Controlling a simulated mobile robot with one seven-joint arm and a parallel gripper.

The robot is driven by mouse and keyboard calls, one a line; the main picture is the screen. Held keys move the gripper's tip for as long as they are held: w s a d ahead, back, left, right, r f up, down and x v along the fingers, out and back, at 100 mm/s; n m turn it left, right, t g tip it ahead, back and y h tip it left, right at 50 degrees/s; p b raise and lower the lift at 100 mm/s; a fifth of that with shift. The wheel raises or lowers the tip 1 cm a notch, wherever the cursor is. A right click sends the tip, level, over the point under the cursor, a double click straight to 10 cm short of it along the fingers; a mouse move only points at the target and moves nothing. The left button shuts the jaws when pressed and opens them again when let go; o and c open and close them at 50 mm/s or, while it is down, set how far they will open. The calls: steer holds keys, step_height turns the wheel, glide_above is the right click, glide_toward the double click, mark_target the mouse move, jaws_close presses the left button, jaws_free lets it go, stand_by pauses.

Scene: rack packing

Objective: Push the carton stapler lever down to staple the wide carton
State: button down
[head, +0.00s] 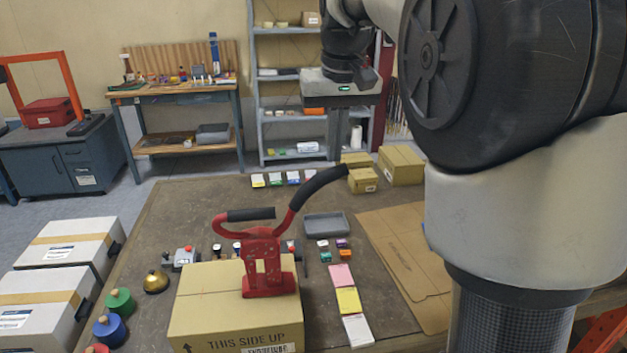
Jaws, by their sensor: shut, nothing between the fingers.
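The wide carton (215,311), marked THIS SIDE UP, lies closed at the front of the table. The red carton stapler (265,262) stands on its top near the back right. Its lever (318,187) has a black grip and slants up to the right. A second black handle (250,214) sits lower, to the left. My gripper (342,101) is shut and empty, up at the top centre, beyond and above the lever and apart from it. Its fingertips are hard to make out.
Small cartons (401,165) stand at the table's back right. A grey tray (326,225), colored pads (348,300) and flat cardboard (408,250) lie right of the stapler. A brass bell (155,282) and tape rolls (120,302) stand left. White boxes (40,300) are beside the table.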

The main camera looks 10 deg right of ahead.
mark_target(333, 168)
steer(key=shift+f, duration=0.25)
steer(key=shift+f+b, duration=1.3)
steer(key=shift+f, duration=0.6)
steer(key=shift+a, duration=0.1)
steer(key=shift+r, duration=0.1)
step_height(333, 168, up, 9)
steer(key=p, duration=0.9)
steer(key=shift+r, duration=0.15)
steer(key=shift+s, duration=0.1)
